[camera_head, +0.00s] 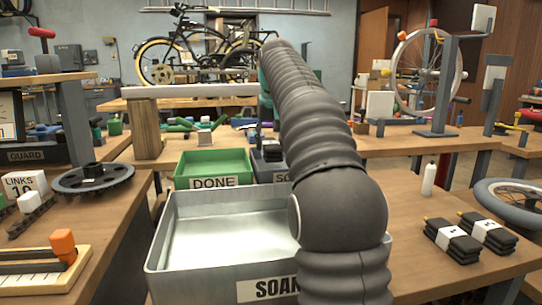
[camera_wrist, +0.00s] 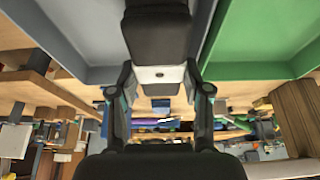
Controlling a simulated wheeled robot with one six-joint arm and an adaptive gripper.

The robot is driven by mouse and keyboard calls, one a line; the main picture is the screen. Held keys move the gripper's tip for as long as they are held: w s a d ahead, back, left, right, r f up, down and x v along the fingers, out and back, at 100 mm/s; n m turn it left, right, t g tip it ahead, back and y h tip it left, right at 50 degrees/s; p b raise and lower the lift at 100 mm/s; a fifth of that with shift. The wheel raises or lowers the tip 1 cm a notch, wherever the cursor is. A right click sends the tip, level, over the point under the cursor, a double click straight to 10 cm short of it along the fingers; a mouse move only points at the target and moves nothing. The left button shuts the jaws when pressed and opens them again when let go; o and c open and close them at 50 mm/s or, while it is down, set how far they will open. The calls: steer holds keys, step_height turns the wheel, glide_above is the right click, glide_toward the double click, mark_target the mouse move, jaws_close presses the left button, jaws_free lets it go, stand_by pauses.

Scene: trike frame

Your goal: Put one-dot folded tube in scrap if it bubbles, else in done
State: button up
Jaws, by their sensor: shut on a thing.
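My gripper (camera_wrist: 158,78) is shut on a black folded tube (camera_wrist: 157,35) with a white band; one small dark dot shows on the band. In the wrist view the tube hangs by the gap between a grey tray and a green tray; I cannot tell its height. The green DONE tray (camera_head: 212,164) stands behind the soak tub and looks empty; it also shows in the wrist view (camera_wrist: 245,68). The grey tray (camera_wrist: 95,74), its label starting "SC", is mostly hidden by my arm in the head view. No bubbles show.
The metal soak tub (camera_head: 180,235) stands in front of the trays, partly behind my arm. Two more banded black folded tubes (camera_head: 452,241) (camera_head: 488,231) lie on the right bench, near a white bottle (camera_head: 429,180). A chainring (camera_head: 92,178) lies on the left bench.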

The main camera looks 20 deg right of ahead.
mark_target(270, 154)
steer(key=shift+f+b, duration=0.8)
steer(key=shift+f, duration=1.1)
steer(key=shift+f, duration=0.1)
steer(key=o, duration=1.1)
steer(key=p+v, duration=0.4)
steer(key=v, duration=0.8)
